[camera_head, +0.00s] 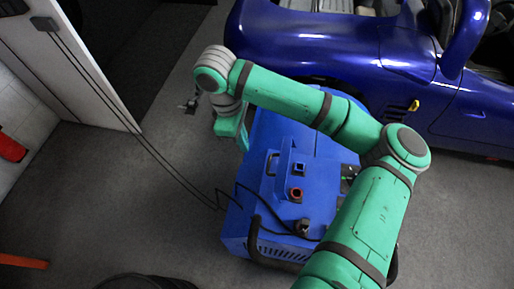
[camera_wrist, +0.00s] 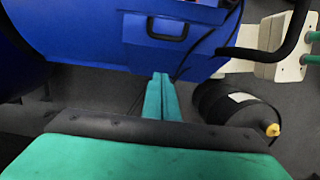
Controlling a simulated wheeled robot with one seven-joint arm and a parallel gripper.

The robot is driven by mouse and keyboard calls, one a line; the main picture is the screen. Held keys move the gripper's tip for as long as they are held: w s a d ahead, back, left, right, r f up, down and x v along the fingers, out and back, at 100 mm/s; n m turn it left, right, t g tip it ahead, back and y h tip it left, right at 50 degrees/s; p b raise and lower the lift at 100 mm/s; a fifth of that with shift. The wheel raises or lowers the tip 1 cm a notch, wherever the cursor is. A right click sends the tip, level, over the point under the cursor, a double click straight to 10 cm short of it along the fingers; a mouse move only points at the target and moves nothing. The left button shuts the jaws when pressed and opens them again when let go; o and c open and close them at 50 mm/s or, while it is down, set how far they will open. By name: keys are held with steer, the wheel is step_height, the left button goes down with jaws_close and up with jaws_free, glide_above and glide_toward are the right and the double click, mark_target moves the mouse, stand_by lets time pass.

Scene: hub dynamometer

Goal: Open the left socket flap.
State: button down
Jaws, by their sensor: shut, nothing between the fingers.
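The blue dynamometer unit (camera_head: 262,215) stands beside the car in the head view. Its upper face carries a blue-rimmed socket (camera_head: 299,168), a red-rimmed socket (camera_head: 296,194) and a brownish round one (camera_head: 304,227). I cannot tell which of these is the left socket or how its flap stands. My gripper (camera_head: 244,146) is at the unit's far left edge, partly hidden by my arm. In the wrist view my gripper (camera_wrist: 161,76) is shut and empty, its tips just below a blue panel (camera_wrist: 140,30) with a black handle (camera_wrist: 167,29). No socket shows there.
A blue car (camera_head: 330,45) stands behind the unit. Black cables (camera_head: 170,170) run from the wall to the unit. A black bar (camera_head: 270,258) curves along its front. A black canister with a yellow cap (camera_wrist: 240,108) lies right of my fingers. Floor at left is mostly clear.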

steer(key=s+d+f, duration=0.1)
steer(key=d+f, duration=0.4)
steer(key=f, duration=0.2)
steer(key=shift+f, duration=0.35)
stand_by(0.4)
